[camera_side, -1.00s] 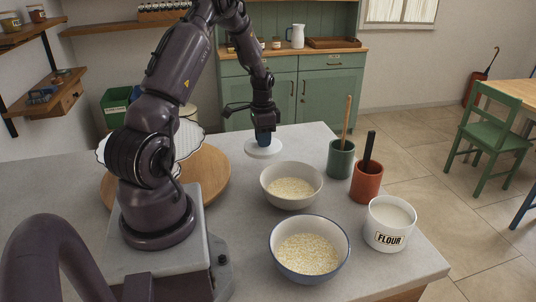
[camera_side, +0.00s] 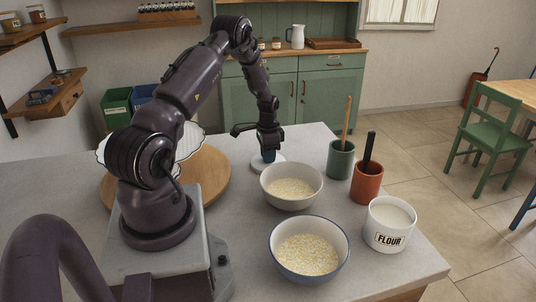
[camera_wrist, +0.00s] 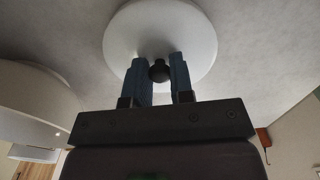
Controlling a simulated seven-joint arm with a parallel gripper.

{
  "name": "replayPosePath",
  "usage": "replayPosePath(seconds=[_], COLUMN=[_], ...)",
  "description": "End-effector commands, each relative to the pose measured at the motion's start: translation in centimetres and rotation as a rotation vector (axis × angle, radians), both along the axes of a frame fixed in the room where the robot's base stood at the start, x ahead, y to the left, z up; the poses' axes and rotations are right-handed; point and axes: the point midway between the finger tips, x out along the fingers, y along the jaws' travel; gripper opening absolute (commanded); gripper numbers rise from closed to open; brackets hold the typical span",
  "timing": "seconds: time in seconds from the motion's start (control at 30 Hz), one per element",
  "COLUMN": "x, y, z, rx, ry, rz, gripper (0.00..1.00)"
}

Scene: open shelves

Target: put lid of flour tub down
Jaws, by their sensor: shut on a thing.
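The white round lid (camera_side: 262,167) is at the back of the worktop, behind the grey bowl. It looks level and at or very close to the surface; I cannot tell whether it touches. My gripper (camera_side: 268,155) points down over it, shut on its dark knob. In the wrist view the lid (camera_wrist: 190,25) fills the top middle, and the blue fingers of my gripper (camera_wrist: 160,75) stand either side of the knob (camera_wrist: 160,70). The white flour tub (camera_side: 388,225) stands open at the front right, with pale flour inside.
A grey bowl (camera_side: 291,187) of pale grains stands just in front of the lid. A blue-rimmed bowl (camera_side: 308,250) is nearer. A green crock (camera_side: 341,158) and a red crock (camera_side: 367,182) with utensils stand to the right. A round wooden board (camera_side: 215,180) lies to the left.

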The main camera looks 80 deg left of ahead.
Motion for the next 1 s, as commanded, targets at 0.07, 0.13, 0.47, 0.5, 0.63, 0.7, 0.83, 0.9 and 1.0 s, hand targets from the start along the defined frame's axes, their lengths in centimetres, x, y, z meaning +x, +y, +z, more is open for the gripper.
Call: replayPosePath(seconds=[0.07, 0.13, 0.47, 0.5, 0.63, 0.7, 0.83, 0.9, 1.0], x=[0.0, 0.0, 0.0, 0.0, 0.0, 0.0, 0.0, 0.0, 0.0], y=[0.0, 0.0, 0.0, 0.0, 0.1, 0.0, 0.1, 0.1, 0.0], z=[-0.2, -0.2, 0.1, 0.3, 2.1, 3.5, 6.5, 8.0, 9.8], rx=[-0.001, 0.0, 0.0, 0.001, 0.002, 0.003, 0.004, 0.003, 0.003], ry=[0.0, 0.0, 0.0, -0.001, -0.002, -0.002, -0.003, -0.003, -0.002], rz=[0.0, 0.0, 0.0, 0.0, 0.0, 0.0, 0.0, 0.0, 0.0], gripper=[0.26, 0.42, 0.47, 0.47, 0.47, 0.47, 0.47, 0.47, 0.47])
